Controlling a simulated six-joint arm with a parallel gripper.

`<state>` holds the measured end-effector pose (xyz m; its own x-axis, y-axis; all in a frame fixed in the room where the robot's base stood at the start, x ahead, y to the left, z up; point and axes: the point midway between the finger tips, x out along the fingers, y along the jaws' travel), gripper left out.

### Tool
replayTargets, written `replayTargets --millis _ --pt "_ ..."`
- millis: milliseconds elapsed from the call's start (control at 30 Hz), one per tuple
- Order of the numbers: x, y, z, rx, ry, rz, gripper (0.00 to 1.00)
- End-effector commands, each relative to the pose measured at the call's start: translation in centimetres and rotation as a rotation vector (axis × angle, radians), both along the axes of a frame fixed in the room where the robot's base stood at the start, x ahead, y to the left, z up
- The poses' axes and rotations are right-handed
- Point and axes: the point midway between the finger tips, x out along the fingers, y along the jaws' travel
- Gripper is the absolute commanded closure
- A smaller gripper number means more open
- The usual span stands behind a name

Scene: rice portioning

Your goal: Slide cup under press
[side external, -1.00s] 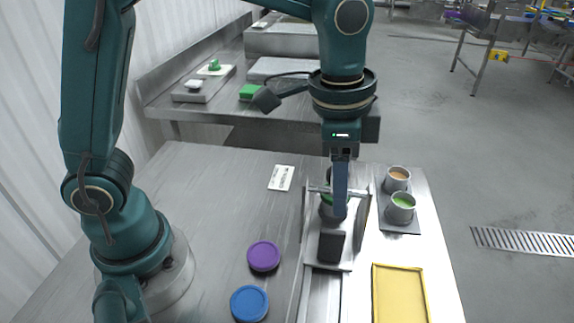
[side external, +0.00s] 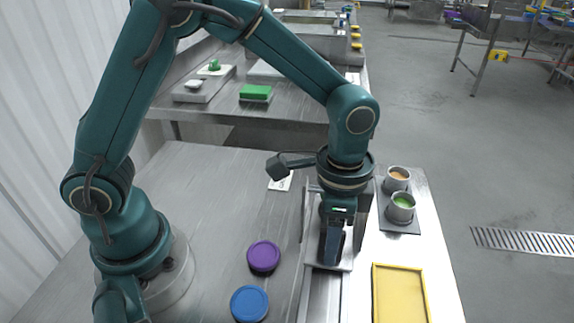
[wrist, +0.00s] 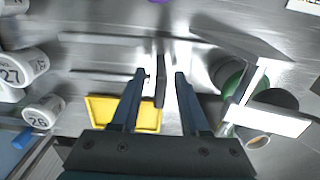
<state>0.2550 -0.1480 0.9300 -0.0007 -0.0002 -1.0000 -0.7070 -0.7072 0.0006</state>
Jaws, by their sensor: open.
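The metal press (side external: 309,212) stands on the bench and is largely hidden behind my gripper in the side view. In the wrist view the press frame (wrist: 262,118) shows at right. A grey round cup with green in it (wrist: 232,80) shows by the frame; whether it sits under the press head is unclear. My gripper (wrist: 160,75) points down just in front of the press, low over the metal rail (side external: 322,295). Its two blue fingers are apart, on either side of a slim dark upright piece (wrist: 160,88). I cannot tell whether they touch it.
Two cups, one with orange (side external: 397,176) and one with green contents (side external: 401,204), stand on a dark mat (side external: 402,228) right of the press. A yellow tray (side external: 374,300) lies in front. Purple (side external: 263,256) and blue (side external: 249,303) lids lie left of the rail.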

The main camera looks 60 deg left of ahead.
Motion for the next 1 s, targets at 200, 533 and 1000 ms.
replayTargets --millis 200,533,1000 --pt "-0.04 0.03 -1.48 0.000 0.001 0.000 0.55" --pt "-0.02 0.01 -1.49 -0.001 -0.001 0.000 0.97" --pt "-0.02 0.00 -1.44 -0.001 -0.001 0.000 1.00"
